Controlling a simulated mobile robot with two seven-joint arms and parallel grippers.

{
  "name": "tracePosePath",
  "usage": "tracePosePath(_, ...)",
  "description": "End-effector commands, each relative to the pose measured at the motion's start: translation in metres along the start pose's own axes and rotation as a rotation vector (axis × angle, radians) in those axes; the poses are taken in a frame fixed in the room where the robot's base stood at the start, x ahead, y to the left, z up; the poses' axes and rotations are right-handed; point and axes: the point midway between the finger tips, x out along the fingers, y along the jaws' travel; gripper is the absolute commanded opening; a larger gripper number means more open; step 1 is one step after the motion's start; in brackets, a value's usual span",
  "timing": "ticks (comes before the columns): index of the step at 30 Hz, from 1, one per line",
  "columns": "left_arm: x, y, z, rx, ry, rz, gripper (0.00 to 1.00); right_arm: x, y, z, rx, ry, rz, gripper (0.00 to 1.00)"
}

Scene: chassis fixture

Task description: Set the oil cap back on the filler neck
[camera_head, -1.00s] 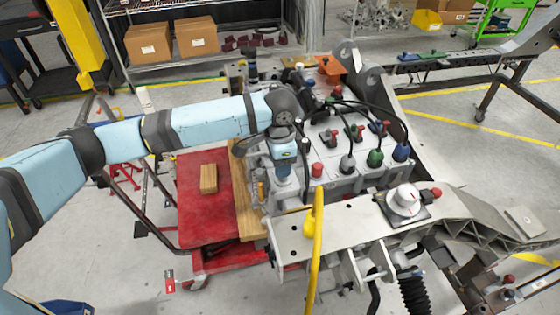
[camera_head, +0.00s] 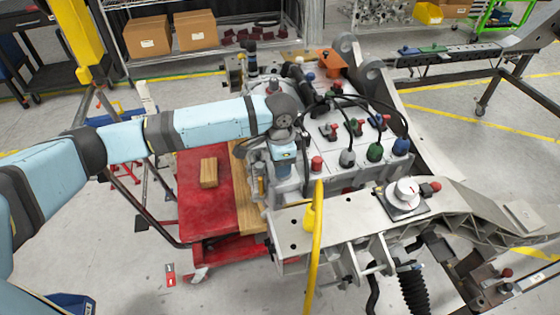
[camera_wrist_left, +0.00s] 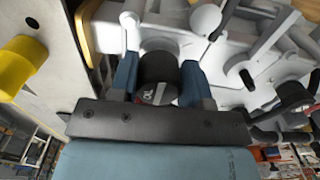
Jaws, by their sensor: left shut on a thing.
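My left gripper (camera_wrist_left: 158,80) has its two blue fingers on either side of a black round oil cap (camera_wrist_left: 157,78) with white lettering and a red mark. It is shut on the cap. Just beyond the cap in the left wrist view is a pale round part (camera_wrist_left: 159,45), perhaps the filler neck; I cannot tell whether the cap touches it. In the head view the left gripper (camera_head: 284,180) points down at the left side of the grey engine block (camera_head: 345,178). The cap is hidden there. My right gripper is not in view.
A red cart (camera_head: 205,222) with a wooden block (camera_head: 208,172) stands left of the engine. A yellow hose (camera_head: 317,235) rises in front, and a red cap (camera_head: 317,163) is close right of the gripper. A yellow part (camera_wrist_left: 20,65) shows at left in the wrist view.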

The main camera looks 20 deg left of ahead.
Motion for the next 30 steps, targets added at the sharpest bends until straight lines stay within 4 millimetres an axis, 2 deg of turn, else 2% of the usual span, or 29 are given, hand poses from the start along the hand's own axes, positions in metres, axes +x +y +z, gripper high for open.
tracePosePath(17, 0.010, 0.000, 0.000, -0.001, -0.001, 0.000, 0.10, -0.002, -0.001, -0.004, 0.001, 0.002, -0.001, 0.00)
tracePosePath(18, 0.011, 0.000, 0.000, -0.001, 0.000, 0.000, 0.48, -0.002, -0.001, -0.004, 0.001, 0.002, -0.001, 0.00)
tracePosePath(21, 0.011, 0.000, 0.000, -0.001, 0.000, 0.000, 0.71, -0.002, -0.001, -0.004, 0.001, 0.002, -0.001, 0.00)
tracePosePath(30, 0.010, 0.000, 0.000, -0.001, 0.000, 0.000, 0.73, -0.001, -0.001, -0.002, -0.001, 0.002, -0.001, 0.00)
